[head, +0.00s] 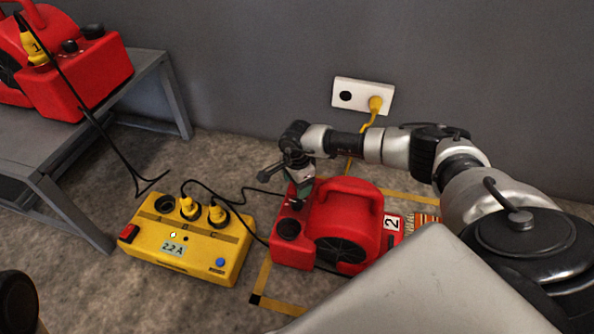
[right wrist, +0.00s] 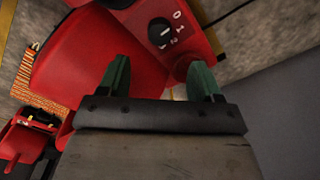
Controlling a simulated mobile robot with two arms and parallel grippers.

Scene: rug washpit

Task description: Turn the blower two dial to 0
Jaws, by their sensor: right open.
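Blower two (head: 345,222) is a red unit on the floor with a white "2" label (head: 392,222). Its black dial (right wrist: 160,33) shows in the right wrist view on a red face, with white 0, 1 and 2 printed around it. A short white mark on the knob seems to point near 1 or 2; I cannot tell exactly. My right gripper (right wrist: 158,72) is open, with its two green fingers apart and the dial beyond their tips, not between them. In the head view this gripper (head: 301,186) is over the blower's control end and partly hides it. My left gripper is not in view.
Another red blower (head: 80,75) stands on a grey bench (head: 150,70). A white wall outlet (head: 362,95) holds a yellow plug. Yellow tape (head: 285,304) marks the floor.

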